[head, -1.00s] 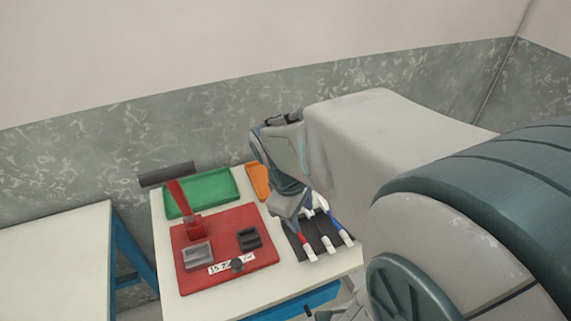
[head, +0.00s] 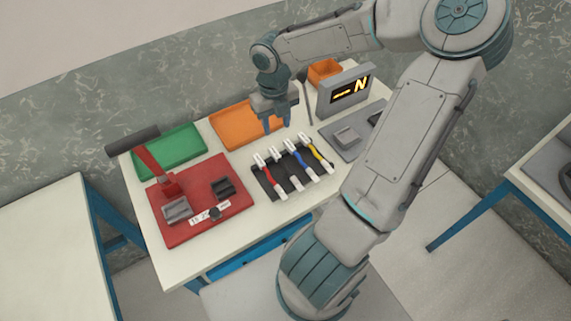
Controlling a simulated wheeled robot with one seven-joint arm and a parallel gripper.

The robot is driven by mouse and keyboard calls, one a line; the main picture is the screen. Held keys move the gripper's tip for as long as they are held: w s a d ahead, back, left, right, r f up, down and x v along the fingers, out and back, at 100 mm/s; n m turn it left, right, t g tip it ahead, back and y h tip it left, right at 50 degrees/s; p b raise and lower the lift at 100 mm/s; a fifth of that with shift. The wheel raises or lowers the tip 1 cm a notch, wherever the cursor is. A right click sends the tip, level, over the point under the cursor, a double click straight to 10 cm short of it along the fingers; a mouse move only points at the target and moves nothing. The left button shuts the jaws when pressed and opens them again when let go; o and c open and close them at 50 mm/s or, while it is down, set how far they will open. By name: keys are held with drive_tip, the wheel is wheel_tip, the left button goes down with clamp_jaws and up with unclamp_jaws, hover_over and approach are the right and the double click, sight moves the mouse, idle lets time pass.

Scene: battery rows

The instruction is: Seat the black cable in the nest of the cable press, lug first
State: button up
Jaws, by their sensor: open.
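The black cable (head: 287,170) appears to lie second from the left in the dark rack (head: 265,187), between a red and a blue cable; its dark middle is hard to tell from the rack. It has pale ends. The cable press seems to be the red plate (head: 237,206) with a raised red lever (head: 150,158). A grey block (head: 177,210), perhaps its nest, sits below the lever, with a dark slotted block (head: 224,188) to its right. My gripper (head: 277,128) is open and empty, pointing down above the rack's far side, beside the orange tray.
Red (head: 268,176), blue (head: 297,158) and yellow (head: 318,153) cables share the rack. Green (head: 170,152) and orange (head: 240,128) trays lie behind. A grey display box (head: 345,92) stands right of my gripper, with a grey plate (head: 340,143) before it. An orange bin (head: 325,72) stands behind.

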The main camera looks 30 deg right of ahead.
drive_tip(key=b, duration=0.1)
hover_over(276, 154)
drive_tip(key=shift+n, duration=0.3)
drive_tip(key=f, duration=0.8)
drive_tip(key=shift+s+d, duration=0.2)
drive_tip(key=shift+s, duration=0.05)
drive_tip(key=shift+w+a+f, duration=0.1)
drive_tip(key=shift+w+f, duration=0.05)
drive_tip(key=shift+f, duration=1.2)
drive_tip(key=shift+w+a+f, duration=0.1)
drive_tip(key=shift+f, duration=1.25)
clamp_jaws()
